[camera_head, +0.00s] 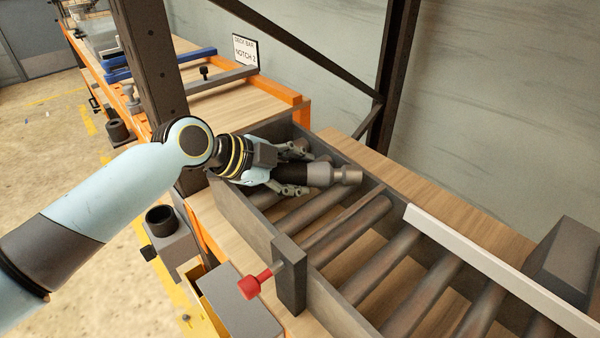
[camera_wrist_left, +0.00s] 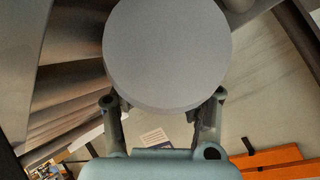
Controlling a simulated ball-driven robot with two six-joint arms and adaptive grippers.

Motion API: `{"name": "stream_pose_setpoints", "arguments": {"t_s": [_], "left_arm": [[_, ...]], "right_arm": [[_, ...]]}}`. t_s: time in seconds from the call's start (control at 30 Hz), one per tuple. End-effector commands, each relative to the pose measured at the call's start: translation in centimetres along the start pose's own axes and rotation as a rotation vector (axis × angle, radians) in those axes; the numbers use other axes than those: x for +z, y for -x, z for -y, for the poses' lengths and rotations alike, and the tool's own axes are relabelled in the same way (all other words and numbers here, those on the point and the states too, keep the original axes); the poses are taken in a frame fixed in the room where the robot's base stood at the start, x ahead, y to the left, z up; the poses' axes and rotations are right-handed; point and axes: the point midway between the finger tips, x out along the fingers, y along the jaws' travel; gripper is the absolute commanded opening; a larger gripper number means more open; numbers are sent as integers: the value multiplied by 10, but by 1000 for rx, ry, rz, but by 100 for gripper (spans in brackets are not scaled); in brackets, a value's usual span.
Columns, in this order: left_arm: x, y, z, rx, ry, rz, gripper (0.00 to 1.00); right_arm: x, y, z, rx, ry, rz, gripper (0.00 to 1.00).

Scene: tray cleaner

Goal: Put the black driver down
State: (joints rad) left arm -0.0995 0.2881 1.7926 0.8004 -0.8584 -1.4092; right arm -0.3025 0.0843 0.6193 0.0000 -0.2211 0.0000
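The black driver (camera_head: 320,174) has a dark body and a grey stepped nose pointing right in the head view. My left gripper (camera_head: 298,171) has its fingers on both sides of the dark body and appears shut on it. The driver lies roughly level over the far left end of the grey roller bed (camera_head: 240,213). I cannot tell whether it touches the rollers. In the left wrist view the driver's round grey end (camera_wrist_left: 167,50) fills the space between the fingers (camera_wrist_left: 162,112) and hides much of them. My right gripper is not in view.
A red knob (camera_head: 254,283) on a grey block sticks out at the bed's near side. A dark post (camera_head: 150,65) stands close behind my left arm. A white rail (camera_head: 500,270) runs along the bed's right part. A black cup (camera_head: 160,218) sits on a grey bracket below my arm.

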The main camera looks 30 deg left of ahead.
Motion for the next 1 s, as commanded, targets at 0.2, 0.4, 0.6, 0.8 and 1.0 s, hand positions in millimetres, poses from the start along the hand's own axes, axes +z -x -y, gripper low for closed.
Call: {"name": "stream_pose_setpoints", "arguments": {"t_s": [0.2,0.4,0.6,0.8,1.0], "left_arm": [[0,0,0,1,0,0,9],[-1,0,1,-2,0,-2,0],[-1,0,1,-2,0,-2,0],[-7,6,7,-4,-4,-3,0],[-22,21,22,-6,-5,-4,0]], "right_arm": [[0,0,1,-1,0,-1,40],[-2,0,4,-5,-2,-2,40],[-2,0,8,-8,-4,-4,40],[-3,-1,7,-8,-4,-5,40],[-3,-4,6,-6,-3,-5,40]]}}
